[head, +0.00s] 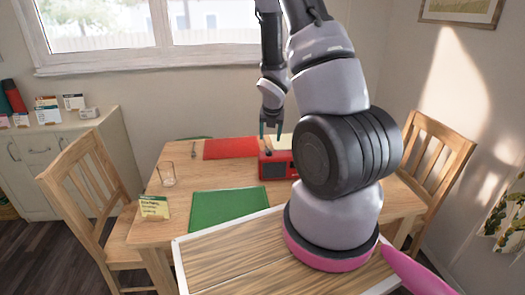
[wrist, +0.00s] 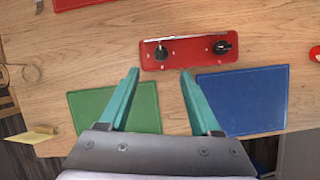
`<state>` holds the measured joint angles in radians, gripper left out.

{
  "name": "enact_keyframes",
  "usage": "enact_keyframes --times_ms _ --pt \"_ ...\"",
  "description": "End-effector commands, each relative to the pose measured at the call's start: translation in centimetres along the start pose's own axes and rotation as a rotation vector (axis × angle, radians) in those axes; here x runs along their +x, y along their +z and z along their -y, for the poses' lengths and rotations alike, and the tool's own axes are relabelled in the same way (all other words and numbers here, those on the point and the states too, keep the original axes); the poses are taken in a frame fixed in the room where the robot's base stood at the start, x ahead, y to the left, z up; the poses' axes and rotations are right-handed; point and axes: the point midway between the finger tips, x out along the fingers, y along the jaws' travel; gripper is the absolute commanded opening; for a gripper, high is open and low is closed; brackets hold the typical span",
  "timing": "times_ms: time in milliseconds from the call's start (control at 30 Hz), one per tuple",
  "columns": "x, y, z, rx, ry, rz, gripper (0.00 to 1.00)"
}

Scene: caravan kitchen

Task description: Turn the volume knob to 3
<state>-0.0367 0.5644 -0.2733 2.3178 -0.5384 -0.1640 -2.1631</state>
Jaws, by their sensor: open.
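A red radio (head: 272,167) stands on the wooden table in the head view, partly hidden by my arm. In the wrist view the radio (wrist: 190,54) is seen from above, with a left black knob (wrist: 160,52) and a right black knob (wrist: 222,46) on its top. I cannot tell which is the volume knob, and the markings are too small to read. My gripper (wrist: 158,72) is open and empty, with its teal fingers pointing towards the radio. In the head view my gripper (head: 270,130) is above the radio, apart from it.
A green mat (wrist: 117,106) and a blue mat (wrist: 243,99) lie on the near side. A red mat (head: 231,148) lies behind. A glass (head: 167,175) and a yellow note card (head: 154,208) stand at the table's left. Chairs flank the table.

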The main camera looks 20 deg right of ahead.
Motion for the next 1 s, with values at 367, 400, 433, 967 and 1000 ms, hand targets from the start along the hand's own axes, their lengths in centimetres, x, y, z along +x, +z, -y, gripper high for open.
enact_keyframes --times_ms 367,400,433,967,1000 --pt "6.7 -0.1 0.1 0.002 -0.002 -0.002 0.64" --pt "7.2 -0.1 0.1 0.003 -0.003 -0.003 0.64" --pt "7.6 -0.1 0.1 0.004 -0.003 -0.003 0.64" --pt "9.0 0.0 0.0 0.003 -0.001 0.000 0.45" --pt "9.0 0.0 0.0 0.003 -0.001 0.000 0.30"
